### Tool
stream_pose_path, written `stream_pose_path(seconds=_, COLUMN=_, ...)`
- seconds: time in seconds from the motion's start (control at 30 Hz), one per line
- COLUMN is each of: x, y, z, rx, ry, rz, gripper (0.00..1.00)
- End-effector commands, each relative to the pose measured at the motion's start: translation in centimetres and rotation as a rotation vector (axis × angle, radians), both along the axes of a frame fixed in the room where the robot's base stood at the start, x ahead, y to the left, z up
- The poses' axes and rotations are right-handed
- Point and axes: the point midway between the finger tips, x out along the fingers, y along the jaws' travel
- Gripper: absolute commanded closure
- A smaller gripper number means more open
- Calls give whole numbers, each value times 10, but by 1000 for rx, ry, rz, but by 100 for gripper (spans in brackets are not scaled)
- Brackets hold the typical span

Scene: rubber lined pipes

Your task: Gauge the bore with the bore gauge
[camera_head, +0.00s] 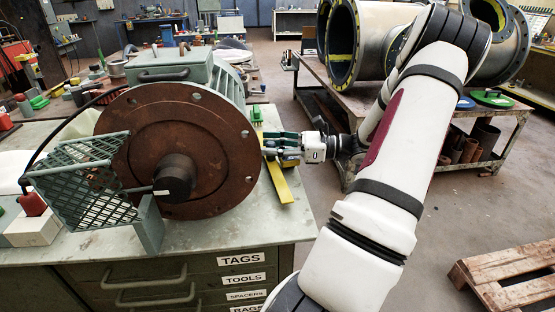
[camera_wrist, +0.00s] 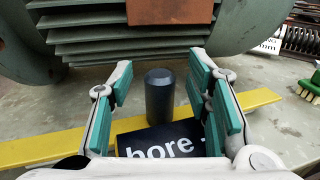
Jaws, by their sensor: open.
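My gripper (camera_head: 270,147) is at the right edge of the bench, beside a large motor. In the wrist view my gripper (camera_wrist: 162,78) is open, its teal pads apart. Between the fingers stands an upright dark cylinder (camera_wrist: 160,97), with a dark block labelled "bore" (camera_wrist: 165,138) just in front of it; they look like the bore gauge. The gauge is not clearly visible in the head view. The motor has a rusty round flange (camera_head: 215,150) with a dark hub (camera_head: 174,180) at its centre.
A green brush (camera_head: 257,114) is nearby. A mesh guard (camera_head: 90,185) stands left of the hub. Large pipes (camera_head: 375,35) rest on a table behind.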

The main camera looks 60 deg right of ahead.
Motion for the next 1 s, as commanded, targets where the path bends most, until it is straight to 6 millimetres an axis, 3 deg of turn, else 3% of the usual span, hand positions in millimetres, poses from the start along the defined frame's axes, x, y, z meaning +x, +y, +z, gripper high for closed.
stream_pose_path(seconds=0.07, x=0, y=0, z=0, rx=0, ry=0, rz=0, gripper=55)
stream_pose_path(seconds=0.27, x=0, y=0, z=0, rx=0, ry=0, rz=0, gripper=98)
stream_pose_path(seconds=0.3, x=0, y=0, z=0, rx=0, ry=0, rz=0, gripper=100)
stream_pose_path(seconds=0.73, x=-1, y=0, z=5, rx=0, ry=-1, rz=1, gripper=100)
stream_pose_path(seconds=1.0, x=-1, y=0, z=37, rx=-4, ry=-1, rz=1, gripper=100)
